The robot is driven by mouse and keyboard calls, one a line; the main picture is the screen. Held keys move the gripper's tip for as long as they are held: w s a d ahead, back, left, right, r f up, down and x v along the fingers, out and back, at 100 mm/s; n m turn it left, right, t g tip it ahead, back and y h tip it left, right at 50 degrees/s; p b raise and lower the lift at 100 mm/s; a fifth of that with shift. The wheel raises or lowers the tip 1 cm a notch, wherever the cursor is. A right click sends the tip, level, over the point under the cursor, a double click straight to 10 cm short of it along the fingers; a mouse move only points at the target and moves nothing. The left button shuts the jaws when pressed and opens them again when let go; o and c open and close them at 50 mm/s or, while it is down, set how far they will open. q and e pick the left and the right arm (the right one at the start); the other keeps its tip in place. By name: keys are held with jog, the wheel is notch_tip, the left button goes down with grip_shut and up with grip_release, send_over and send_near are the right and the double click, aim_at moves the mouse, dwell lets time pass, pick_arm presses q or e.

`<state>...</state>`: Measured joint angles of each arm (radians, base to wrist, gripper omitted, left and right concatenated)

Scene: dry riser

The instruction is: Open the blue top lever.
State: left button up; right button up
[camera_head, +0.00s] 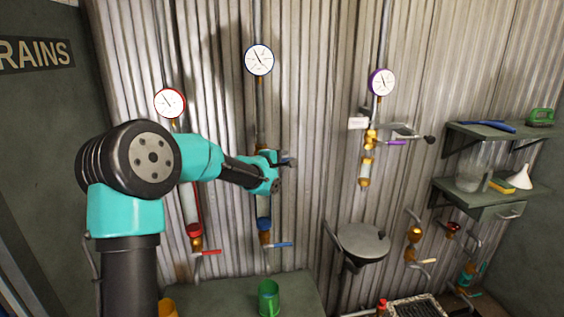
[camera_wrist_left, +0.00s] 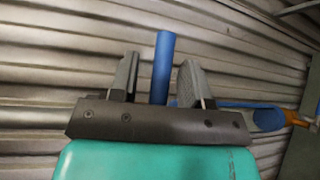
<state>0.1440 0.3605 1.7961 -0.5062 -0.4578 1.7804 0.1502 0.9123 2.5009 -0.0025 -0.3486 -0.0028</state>
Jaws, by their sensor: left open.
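The blue top lever (camera_wrist_left: 163,66) stands between the two fingers of my left gripper (camera_wrist_left: 158,78) in the left wrist view, with a gap visible on its left side. The fingers are open around it; whether either finger touches it I cannot tell. In the head view my left gripper (camera_head: 284,173) is at the middle riser, below its blue-rimmed gauge (camera_head: 259,59), and largely hides the top lever and its valve. My right gripper is not in view.
A lower blue lever (camera_head: 280,245) sits on the same riser. A red-rimmed gauge (camera_head: 170,103) and red lever (camera_head: 208,252) are left; a purple lever (camera_head: 396,142) is right. A green cup (camera_head: 269,297) stands below. Shelves (camera_head: 478,188) hold items at far right.

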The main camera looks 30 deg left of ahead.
pick_arm(q)
grip_shut()
dwell(0.3)
jog(key=shift+d, duration=0.1)
